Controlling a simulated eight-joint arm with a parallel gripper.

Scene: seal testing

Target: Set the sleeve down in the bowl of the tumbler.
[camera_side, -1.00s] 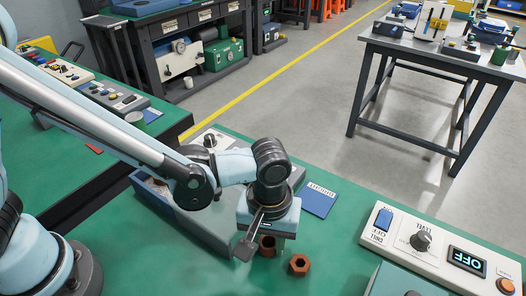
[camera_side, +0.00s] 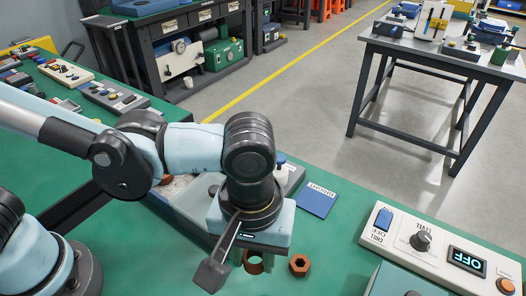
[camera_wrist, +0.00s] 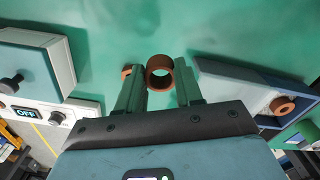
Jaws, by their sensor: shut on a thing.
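The sleeve, a short brown ring (camera_side: 253,264), is between the green fingers of my gripper (camera_side: 258,262), partly hidden by them in the side view. In the wrist view the sleeve (camera_wrist: 159,73) sits between the fingertips of my gripper (camera_wrist: 159,82), its open bore facing the camera. My gripper is shut on it, above the green bench. I cannot tell the tumbler for certain. A blue-grey open-topped box (camera_side: 188,222) stands left of my gripper, largely hidden by my arm. It shows at right in the wrist view (camera_wrist: 235,78), with a brown ring-shaped part (camera_wrist: 283,105) at it.
A white control panel (camera_side: 440,250) reading OFF stands at the right. Bare green bench lies between card and panel.

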